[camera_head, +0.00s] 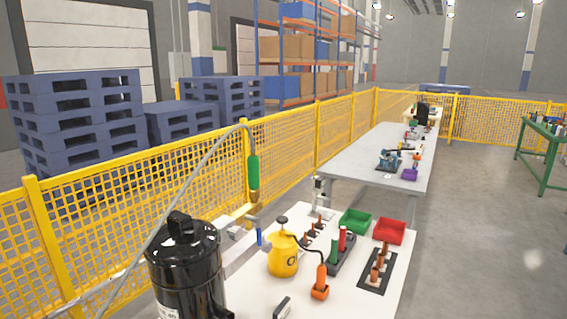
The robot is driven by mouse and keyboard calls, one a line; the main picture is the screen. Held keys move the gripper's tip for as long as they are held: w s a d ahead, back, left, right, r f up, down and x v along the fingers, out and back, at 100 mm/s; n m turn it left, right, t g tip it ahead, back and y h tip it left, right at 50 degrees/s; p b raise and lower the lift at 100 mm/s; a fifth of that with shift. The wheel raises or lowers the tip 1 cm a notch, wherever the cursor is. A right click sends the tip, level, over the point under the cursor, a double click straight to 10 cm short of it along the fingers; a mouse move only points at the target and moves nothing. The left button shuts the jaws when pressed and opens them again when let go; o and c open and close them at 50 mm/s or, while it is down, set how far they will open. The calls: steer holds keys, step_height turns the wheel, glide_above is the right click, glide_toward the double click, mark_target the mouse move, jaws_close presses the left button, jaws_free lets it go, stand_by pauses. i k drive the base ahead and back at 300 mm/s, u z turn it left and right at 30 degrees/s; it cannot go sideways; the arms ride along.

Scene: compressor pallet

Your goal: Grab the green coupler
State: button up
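A long green fitting (253,170) hangs at the end of a grey hose (190,168). It has a brownish lower end and looks like the green coupler. The hose arches up from the lower left, past a black tank (185,262), and bends down into the fitting. The fitting hangs upright in front of the yellow mesh fence. A second green piece, a short upright cylinder (334,250), stands next to a red one (342,238) in a dark holder on the near table. I cannot make out my gripper in this view.
The near white table (250,290) holds a yellow can (283,256), an orange-based piece (320,285), a green bin (355,221), a red bin (390,231) and a dark plate with copper-coloured posts (377,272). The yellow fence (150,210) runs behind. Open floor (480,240) lies right.

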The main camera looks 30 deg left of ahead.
mark_target(253, 161)
steer(key=u, duration=0.05)
steer(key=i, duration=2.65)
steer(key=u, duration=5.5)
